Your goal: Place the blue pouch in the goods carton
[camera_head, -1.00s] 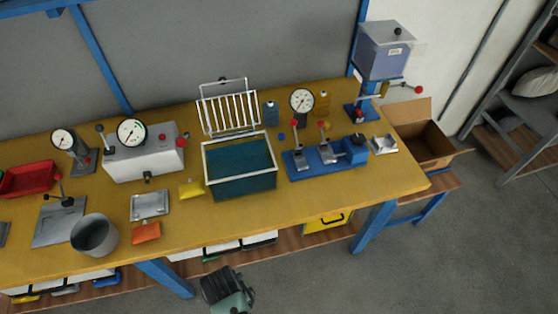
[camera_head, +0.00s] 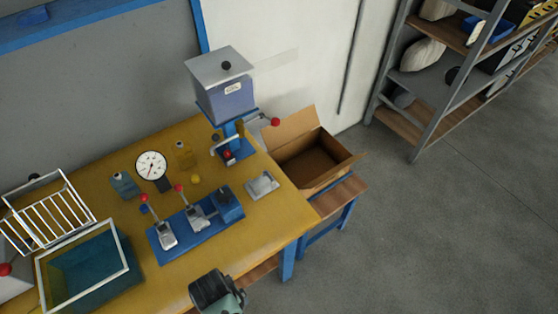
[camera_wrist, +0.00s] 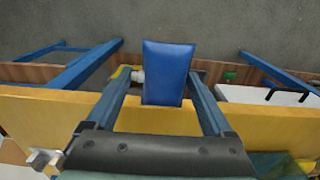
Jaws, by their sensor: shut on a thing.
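The blue pouch (camera_wrist: 168,72) is upright between the two fingers of my gripper (camera_wrist: 160,82) in the wrist view. The gripper is shut on it, above the yellow table edge in that view. In the head view only a dark part of my arm shows at the bottom, and the pouch is hidden there. The open goods carton (camera_head: 336,174) is brown cardboard with raised flaps. It stands on a low wooden bench right of the worktable, apart from my arm. The part of its inside that shows looks empty.
The yellow worktable (camera_head: 268,222) carries a blue lever fixture (camera_head: 178,243), a small metal tray (camera_head: 262,186), a gauge (camera_head: 151,165), a teal tank (camera_head: 85,275) and a tall hopper press (camera_head: 222,95). A shelf rack (camera_head: 437,105) stands at back right. The floor at right is clear.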

